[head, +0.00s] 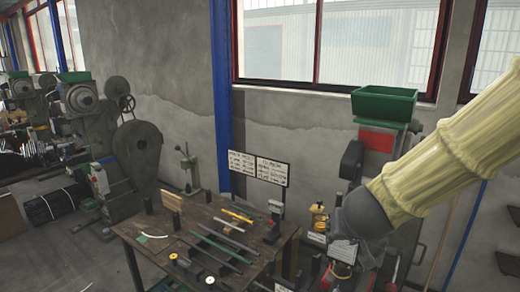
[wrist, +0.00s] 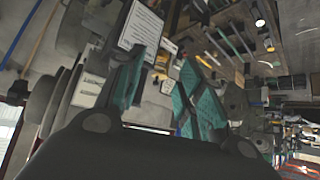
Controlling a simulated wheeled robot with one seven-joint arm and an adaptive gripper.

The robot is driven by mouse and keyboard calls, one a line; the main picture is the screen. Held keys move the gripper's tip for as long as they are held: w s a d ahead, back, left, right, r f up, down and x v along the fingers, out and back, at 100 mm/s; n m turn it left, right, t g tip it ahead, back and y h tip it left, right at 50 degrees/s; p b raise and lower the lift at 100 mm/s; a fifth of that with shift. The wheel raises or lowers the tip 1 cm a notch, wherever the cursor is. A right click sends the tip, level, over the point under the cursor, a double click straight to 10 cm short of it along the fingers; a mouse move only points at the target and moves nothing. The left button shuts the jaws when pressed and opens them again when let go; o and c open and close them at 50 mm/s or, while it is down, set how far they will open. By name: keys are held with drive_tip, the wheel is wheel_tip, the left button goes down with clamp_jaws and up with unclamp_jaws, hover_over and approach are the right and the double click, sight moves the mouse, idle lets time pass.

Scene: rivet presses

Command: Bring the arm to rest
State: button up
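My arm comes in from the right of the head view in a pale yellow ribbed sleeve and points down to the left. Its dark end overlaps the rivet press (head: 376,140) at the right, and the fingers are hard to make out there. In the wrist view my gripper (wrist: 165,88) shows two dark fingers with teal pads. The pads stand apart, and only background shows between them. I see nothing held.
A workbench (head: 212,212) with rods, tools and small parts stands left of my arm. A green bin (head: 384,104) tops the right press. Signs (head: 257,168) stand behind the bench. More presses (head: 137,160) line the left. The floor at lower left looks clear.

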drive_tip(key=s+d+f+g+b, duration=0.1)
drive_tip(key=s+f+b, duration=0.2)
drive_tip(key=f, duration=1)
drive_tip(key=s+d+f+g+b, duration=0.1)
drive_tip(key=s+f+g+b, duration=0.1)
drive_tip(key=f, duration=1.1)
drive_tip(key=s+d+f+g+b, duration=0.1)
drive_tip(key=s+d+f+b, duration=0.15)
drive_tip(key=f, duration=1.05)
drive_tip(key=s+a+f+n+g+y+b, duration=0.1)
drive_tip(key=s+f+g+b, duration=0.3)
drive_tip(key=s+f, duration=1.9)
wheel_tip(320, 180, down, 4)
drive_tip(key=b, duration=0.2)
drive_tip(key=shift+s+r+g+b, duration=0.25)
drive_tip(key=shift+s+g+b, duration=0.05)
drive_tip(key=shift+g+b, duration=0.1)
